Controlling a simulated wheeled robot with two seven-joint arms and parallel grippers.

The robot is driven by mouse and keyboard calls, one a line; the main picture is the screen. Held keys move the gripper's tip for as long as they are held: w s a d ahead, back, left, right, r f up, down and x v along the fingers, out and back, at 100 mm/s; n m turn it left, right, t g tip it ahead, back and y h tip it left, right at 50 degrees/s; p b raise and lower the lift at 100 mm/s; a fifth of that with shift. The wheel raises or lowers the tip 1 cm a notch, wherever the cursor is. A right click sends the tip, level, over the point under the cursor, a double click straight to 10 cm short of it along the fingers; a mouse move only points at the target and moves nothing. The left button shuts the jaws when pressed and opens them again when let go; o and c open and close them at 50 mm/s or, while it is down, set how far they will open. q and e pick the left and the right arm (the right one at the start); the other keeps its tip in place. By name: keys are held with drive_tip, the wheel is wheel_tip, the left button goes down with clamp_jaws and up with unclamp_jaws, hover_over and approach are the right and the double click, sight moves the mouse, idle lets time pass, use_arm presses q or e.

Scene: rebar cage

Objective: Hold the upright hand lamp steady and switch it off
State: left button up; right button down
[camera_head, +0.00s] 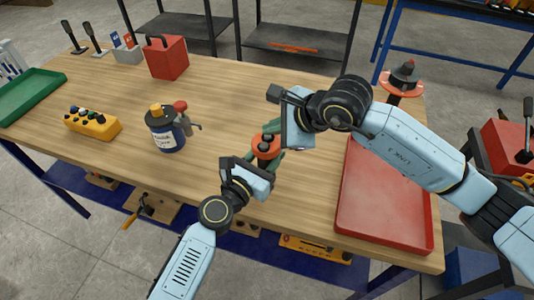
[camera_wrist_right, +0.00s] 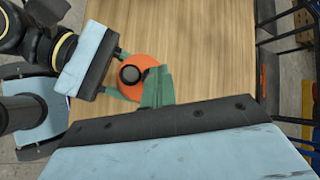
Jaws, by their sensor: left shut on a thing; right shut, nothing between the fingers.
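The hand lamp (camera_head: 266,145) stands upright near the table's front edge, with an orange top and a dark round knob. From above, it also shows in the right wrist view (camera_wrist_right: 143,66). My left gripper (camera_head: 264,160) is shut on the lamp, its green fingers on either side below the orange top. My right gripper (camera_head: 279,136) is shut and empty, close beside the lamp; its green fingers (camera_wrist_right: 157,88) overlap the orange top's edge in the wrist view. I cannot tell whether they touch it, or whether the lamp is lit.
A blue bottle (camera_head: 165,132) with a red-topped item stands left of the lamp. A yellow button box (camera_head: 92,123), a green tray (camera_head: 32,92) and a red box (camera_head: 166,58) are farther left. A red tray (camera_head: 385,200) lies right. An orange disc-based item (camera_head: 403,80) sits at the back right.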

sight(273, 140)
drive_tip(key=shift+r, duration=0.3)
use_arm(q)
drive_tip(key=o, duration=1.3)
drive_tip(key=shift+c, duration=0.2)
use_arm(e)
wheel_tip(273, 140, up, 6)
